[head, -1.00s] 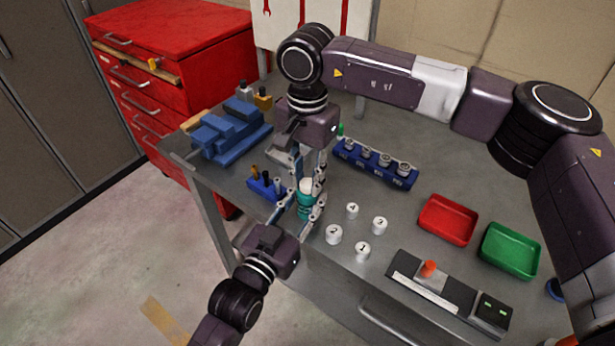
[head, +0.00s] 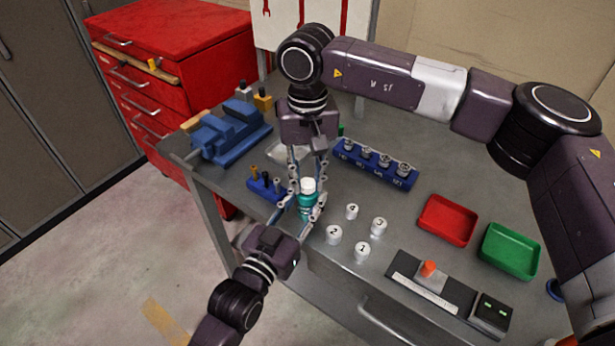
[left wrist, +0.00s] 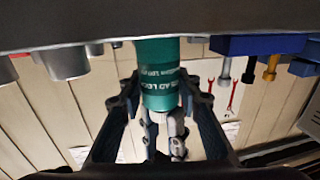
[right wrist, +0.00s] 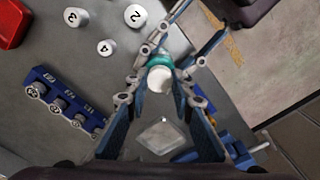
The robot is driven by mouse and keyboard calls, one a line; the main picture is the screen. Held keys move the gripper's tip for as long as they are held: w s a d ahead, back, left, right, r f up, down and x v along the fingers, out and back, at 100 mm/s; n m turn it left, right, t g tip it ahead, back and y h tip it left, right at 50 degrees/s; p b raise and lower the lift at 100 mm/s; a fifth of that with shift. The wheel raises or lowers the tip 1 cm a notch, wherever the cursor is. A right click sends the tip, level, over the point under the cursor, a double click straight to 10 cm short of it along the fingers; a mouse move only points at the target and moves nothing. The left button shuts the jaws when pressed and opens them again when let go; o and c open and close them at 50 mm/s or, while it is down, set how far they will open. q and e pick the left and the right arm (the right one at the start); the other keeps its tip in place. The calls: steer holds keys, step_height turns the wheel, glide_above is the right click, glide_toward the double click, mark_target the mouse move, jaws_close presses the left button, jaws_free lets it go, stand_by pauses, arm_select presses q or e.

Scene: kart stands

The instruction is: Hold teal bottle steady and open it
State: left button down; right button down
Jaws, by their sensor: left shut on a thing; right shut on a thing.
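The teal bottle (head: 306,205) stands upright at the near edge of the table with its white cap (head: 308,185) on top. My left gripper (head: 305,213) reaches in from the lower left and is shut on the bottle's body. The label on the teal body shows in the left wrist view (left wrist: 158,76), upside down. My right gripper (head: 308,182) points down from above and is shut on the white cap, which also shows between its fingers in the right wrist view (right wrist: 160,79). The fingers hide parts of the cap and bottle.
Several numbered white cylinders (head: 334,234) stand just right of the bottle. A small blue holder (head: 266,187) and a blue vise (head: 228,135) are to the left. A blue rack (head: 375,165) is behind. Red (head: 447,220) and green trays (head: 511,251) lie further right.

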mark_target(308, 183)
steer(key=shift+w+r, duration=0.1)
steer(key=shift+r, duration=0.1)
steer(key=shift+r, duration=0.95)
steer(key=shift+r, duration=0.1)
steer(key=shift+r, duration=1.9)
arm_select(q)
steer(key=c, duration=1.3)
jaws_free()
steer(key=shift+s, duration=0.1)
